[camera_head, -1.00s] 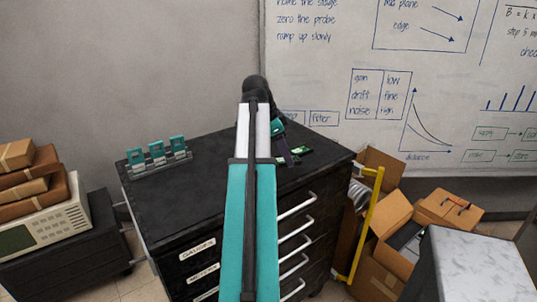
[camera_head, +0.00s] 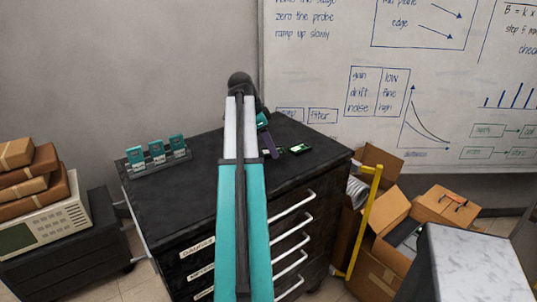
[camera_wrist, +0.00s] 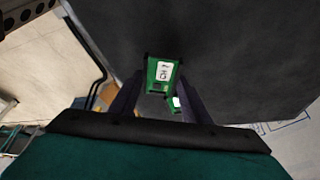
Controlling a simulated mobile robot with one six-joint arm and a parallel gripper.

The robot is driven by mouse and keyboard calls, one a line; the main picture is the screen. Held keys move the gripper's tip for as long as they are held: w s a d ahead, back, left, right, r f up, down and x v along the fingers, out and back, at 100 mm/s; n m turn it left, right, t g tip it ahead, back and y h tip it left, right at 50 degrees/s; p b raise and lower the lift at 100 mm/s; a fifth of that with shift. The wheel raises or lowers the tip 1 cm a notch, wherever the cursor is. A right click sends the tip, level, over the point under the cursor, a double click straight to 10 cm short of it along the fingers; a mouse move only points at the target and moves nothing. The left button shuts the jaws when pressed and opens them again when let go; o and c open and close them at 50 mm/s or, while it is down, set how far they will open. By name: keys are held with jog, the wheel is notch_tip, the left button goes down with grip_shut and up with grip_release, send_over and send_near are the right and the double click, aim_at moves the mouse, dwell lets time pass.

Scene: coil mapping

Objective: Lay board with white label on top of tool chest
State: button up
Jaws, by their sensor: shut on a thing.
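My gripper (camera_wrist: 162,85) is shut on a small green board (camera_wrist: 161,74) with a white label, held between the dark fingertips in the wrist view. The black top of the tool chest (camera_head: 215,185) lies below it. In the head view my gripper (camera_head: 269,147) is over the back right part of the top, largely hidden by my arm. A second small green board (camera_head: 300,149) shows on the top, right of the gripper. A green and white piece (camera_wrist: 176,101) also shows between the fingers in the wrist view. I cannot tell the gap between held board and top.
A rack with several teal-topped pieces (camera_head: 157,155) stands at the chest's back left. An instrument with brown parcels (camera_head: 35,180) is on a low cabinet at left. Cardboard boxes (camera_head: 390,212) and a yellow frame (camera_head: 364,220) stand at right. The chest top's left middle is clear.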

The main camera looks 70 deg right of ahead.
aim_at(267, 150)
jog(key=shift+w+d, duration=0.25)
jog(key=shift+w, duration=0.15)
jog(key=shift+f+p, duration=0.6)
jog(key=shift+f, duration=1.2)
jog(key=shift+f, duration=0.1)
jog(key=o, duration=1)
jog(key=shift+o, duration=0.2)
jog(key=b+v, duration=0.2)
jog(key=v, duration=1)
